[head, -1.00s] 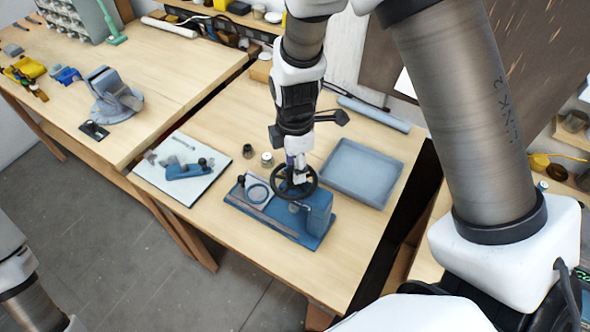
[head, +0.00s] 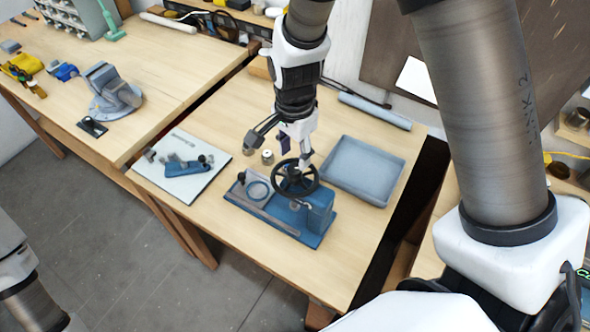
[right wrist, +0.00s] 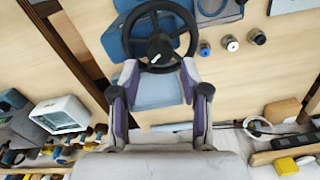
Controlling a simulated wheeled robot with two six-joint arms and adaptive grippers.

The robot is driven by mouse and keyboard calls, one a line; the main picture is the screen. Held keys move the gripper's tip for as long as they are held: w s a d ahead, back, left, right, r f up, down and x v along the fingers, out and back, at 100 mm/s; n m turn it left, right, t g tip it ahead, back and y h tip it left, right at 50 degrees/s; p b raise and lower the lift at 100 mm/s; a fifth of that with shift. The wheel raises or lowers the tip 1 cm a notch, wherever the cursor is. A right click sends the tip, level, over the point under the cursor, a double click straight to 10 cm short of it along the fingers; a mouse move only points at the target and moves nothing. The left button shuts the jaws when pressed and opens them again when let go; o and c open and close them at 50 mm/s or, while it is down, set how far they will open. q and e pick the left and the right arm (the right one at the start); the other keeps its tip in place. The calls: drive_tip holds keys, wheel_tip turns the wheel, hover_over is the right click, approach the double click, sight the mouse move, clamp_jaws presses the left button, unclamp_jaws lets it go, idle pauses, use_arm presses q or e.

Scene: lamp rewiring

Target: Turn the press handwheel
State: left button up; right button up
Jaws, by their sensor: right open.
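The press (head: 318,212) is a blue block on a blue base on the right-hand table. Its black spoked handwheel (head: 295,178) sits on top and also shows in the right wrist view (right wrist: 131,58), just beyond the fingertips. My right gripper (head: 296,157) is open and empty, close above the back of the handwheel. In the right wrist view its two purple-padded fingers (right wrist: 160,68) stand apart, with the wheel's rim close to their tips. I cannot tell whether they touch it. My left gripper is out of view.
A grey-blue tray (head: 398,178) lies right of the press. A white sheet with blue parts (head: 185,190) lies to its left. Small metal cups (head: 267,157) stand behind it. A vice (head: 112,85) is on the left table. The table front is clear.

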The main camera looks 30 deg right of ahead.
sight(295, 168)
drive_tip(key=m, duration=0.7)
drive_tip(key=shift+r, duration=0.3)
drive_tip(key=m, duration=0.4)
drive_tip(key=shift+d+r, duration=0.1)
drive_tip(key=shift+r, duration=0.05)
drive_tip(key=shift+m, duration=0.4)
wheel_tip(295, 168, down, 7)
drive_tip(key=shift+f+p, duration=0.1)
drive_tip(key=shift+p, duration=0.6)
drive_tip(key=shift+f, duration=0.35)
drive_tip(key=shift+c, duration=0.7)
clamp_jaws()
